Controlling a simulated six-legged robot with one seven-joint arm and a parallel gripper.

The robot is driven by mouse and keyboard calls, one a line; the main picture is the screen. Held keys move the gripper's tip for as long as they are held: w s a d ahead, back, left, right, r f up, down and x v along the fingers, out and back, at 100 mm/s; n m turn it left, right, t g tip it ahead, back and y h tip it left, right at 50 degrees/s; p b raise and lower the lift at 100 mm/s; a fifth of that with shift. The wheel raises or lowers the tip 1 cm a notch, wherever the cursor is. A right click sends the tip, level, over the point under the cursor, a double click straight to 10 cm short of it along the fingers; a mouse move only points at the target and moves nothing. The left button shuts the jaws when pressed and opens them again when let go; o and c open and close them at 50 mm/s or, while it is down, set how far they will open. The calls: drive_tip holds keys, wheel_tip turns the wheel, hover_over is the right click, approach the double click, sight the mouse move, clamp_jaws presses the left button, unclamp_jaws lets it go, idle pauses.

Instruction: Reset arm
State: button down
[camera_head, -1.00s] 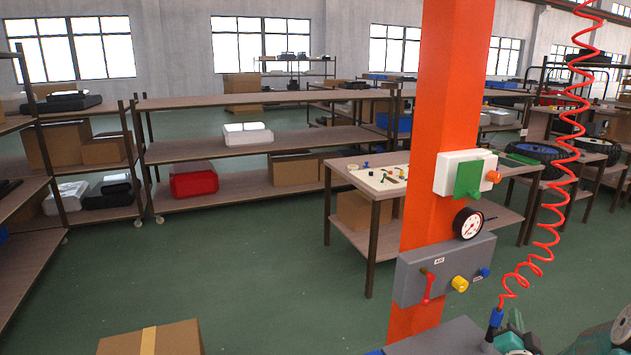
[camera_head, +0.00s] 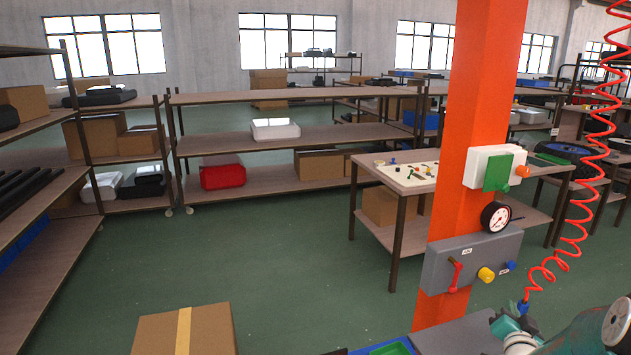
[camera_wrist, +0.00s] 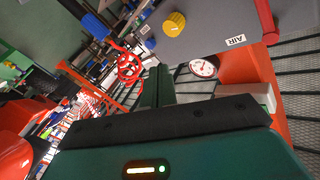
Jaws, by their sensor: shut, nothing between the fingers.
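My gripper (camera_wrist: 158,85) is seen from behind in the wrist view, with its dark green body filling the bottom of the picture. Its fingers are together and empty. Beyond it, the wrist view shows the grey control panel (camera_wrist: 205,22) with a yellow knob (camera_wrist: 174,23), and a white gauge (camera_wrist: 203,68), all tilted in the picture. In the head view, part of my teal and grey arm (camera_head: 585,338) shows at the bottom right corner, close to the panel's post. My fingertips cannot be made out clearly there.
An orange post (camera_head: 478,95) carries a grey panel (camera_head: 470,266), gauge and green-fronted box. A coiled red hose (camera_head: 583,190) hangs at right. A cardboard box (camera_head: 210,328) stands at the front. Shelves (camera_head: 290,138) and a table (camera_head: 385,160) stand behind. The green floor between is open.

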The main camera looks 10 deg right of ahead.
drive_tip(key=w+a+r+n+g+y, duration=0.1)
drive_tip(key=a+r+n+g+y, duration=0.2)
drive_tip(key=a, duration=0.8)
drive_tip(key=w+a+r+n+g+y, duration=0.1)
drive_tip(key=a+r+n+y, duration=0.2)
drive_tip(key=a, duration=0.8)
drive_tip(key=s+a+r+n+g+y, duration=0.2)
drive_tip(key=s+a+n, duration=0.1)
drive_tip(key=s+a, duration=0.7)
drive_tip(key=s+a+r+n+g+y, duration=0.1)
drive_tip(key=s+a+r+n+g, duration=0.1)
drive_tip(key=s+a, duration=0.8)
drive_tip(key=shift+a+r+n+g+y, duration=0.3)
drive_tip(key=shift+a+n+g+y, duration=0.15)
drive_tip(key=shift+n, duration=0.25)
drive_tip(key=shift+w, duration=0.15)
